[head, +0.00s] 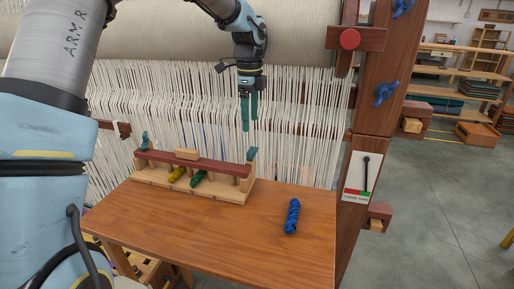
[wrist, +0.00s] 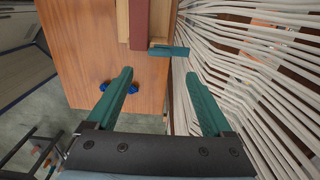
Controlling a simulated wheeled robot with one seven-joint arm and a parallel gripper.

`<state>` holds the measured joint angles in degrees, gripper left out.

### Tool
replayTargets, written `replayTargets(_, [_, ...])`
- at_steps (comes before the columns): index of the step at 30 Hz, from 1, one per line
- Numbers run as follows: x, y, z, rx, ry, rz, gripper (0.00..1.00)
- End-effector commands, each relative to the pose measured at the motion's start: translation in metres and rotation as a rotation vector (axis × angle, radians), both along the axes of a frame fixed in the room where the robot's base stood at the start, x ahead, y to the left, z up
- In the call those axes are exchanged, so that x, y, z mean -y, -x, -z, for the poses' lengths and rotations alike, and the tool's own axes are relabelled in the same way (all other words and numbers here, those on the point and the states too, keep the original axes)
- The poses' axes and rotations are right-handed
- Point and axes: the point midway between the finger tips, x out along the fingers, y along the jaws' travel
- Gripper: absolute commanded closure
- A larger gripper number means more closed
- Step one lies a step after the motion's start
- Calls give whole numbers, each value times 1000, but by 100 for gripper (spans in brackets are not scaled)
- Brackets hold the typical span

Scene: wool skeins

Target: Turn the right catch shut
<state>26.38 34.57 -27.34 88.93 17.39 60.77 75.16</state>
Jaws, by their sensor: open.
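The wooden rack (head: 196,190) stands at the back of the table with a dark red bar (head: 205,163) along its top. The right catch (head: 251,155) is a teal piece at the bar's right end. In the wrist view the catch (wrist: 170,52) lies crosswise to the bar (wrist: 139,25), reaching off it toward the loom threads. The left catch (head: 145,141) is at the other end. My gripper (head: 249,128) is above the right catch, pointing down, fingers apart and empty. In the wrist view the catch is just beyond the fingertips (wrist: 159,76), not touching them as far as I see.
A yellow skein (head: 177,174) and a green skein (head: 197,178) are in the rack. A blue skein (head: 292,216) lies on the table (head: 200,235) at right. Loom threads (head: 300,125) hang close behind the rack. The loom post (head: 372,110) stands at right.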

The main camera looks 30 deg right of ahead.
Motion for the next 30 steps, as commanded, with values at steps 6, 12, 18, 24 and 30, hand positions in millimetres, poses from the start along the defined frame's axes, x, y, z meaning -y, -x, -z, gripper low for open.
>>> replayTargets(6, [-1, 2, 34, -4, -4, -1, 15])
replayTargets(12, [-1, 1, 70, -4, -2, -3, 15])
replayTargets(18, [-1, 1, 94, -1, -1, -4, 15])
replayTargets(24, [-1, 1, 101, -1, -1, -4, 15])
replayTargets(30, [-1, 1, 101, 0, 0, -5, 16])
